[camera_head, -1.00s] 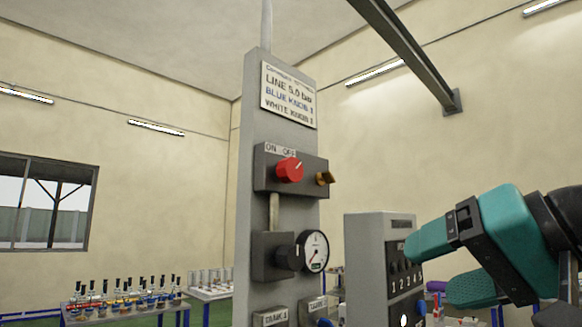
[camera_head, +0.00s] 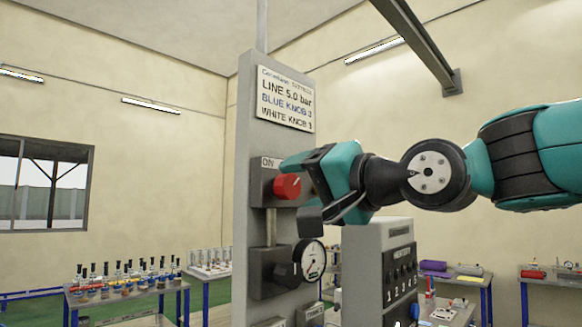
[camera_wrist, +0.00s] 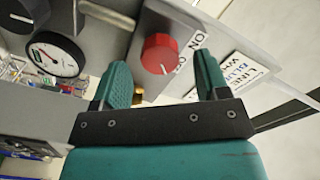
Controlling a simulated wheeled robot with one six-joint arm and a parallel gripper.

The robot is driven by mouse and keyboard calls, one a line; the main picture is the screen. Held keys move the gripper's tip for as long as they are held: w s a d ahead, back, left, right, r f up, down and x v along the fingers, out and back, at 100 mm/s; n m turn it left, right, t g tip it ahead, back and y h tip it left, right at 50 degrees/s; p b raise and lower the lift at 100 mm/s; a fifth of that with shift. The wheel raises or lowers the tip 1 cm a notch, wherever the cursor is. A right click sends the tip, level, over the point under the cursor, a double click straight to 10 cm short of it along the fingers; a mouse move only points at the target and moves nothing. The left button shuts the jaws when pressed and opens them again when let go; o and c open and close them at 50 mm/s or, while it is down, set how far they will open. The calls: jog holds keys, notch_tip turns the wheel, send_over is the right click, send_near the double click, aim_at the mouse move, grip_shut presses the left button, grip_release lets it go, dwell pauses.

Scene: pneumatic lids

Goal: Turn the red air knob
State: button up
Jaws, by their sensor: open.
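The red air knob (camera_head: 287,187) sits on a grey box (camera_head: 262,172) on the tall grey post (camera_head: 243,150), under the ON label. A white line shows on the knob's face. My gripper (camera_head: 297,187) is in front of the box, its teal fingers beside the knob in the head view. In the wrist view the red knob (camera_wrist: 160,54) lies ahead, between the two open fingers (camera_wrist: 163,80); it appears apart from them. A small brass piece (camera_wrist: 138,96) shows near the left finger. The OFF label is partly hidden in the head view.
A pressure gauge (camera_head: 312,260) with a dark knob (camera_head: 286,274) is below the red knob. A sign (camera_head: 286,100) hangs above. A grey numbered panel (camera_head: 362,270) stands to the right. Tables with bottles (camera_head: 125,285) are behind at left.

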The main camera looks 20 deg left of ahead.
aim_at(291, 188)
jog(key=shift+p+x, duration=0.6)
jog(key=shift+x, duration=1.05)
jog(key=c, duration=0.9)
jog(key=shift+d, duration=0.1)
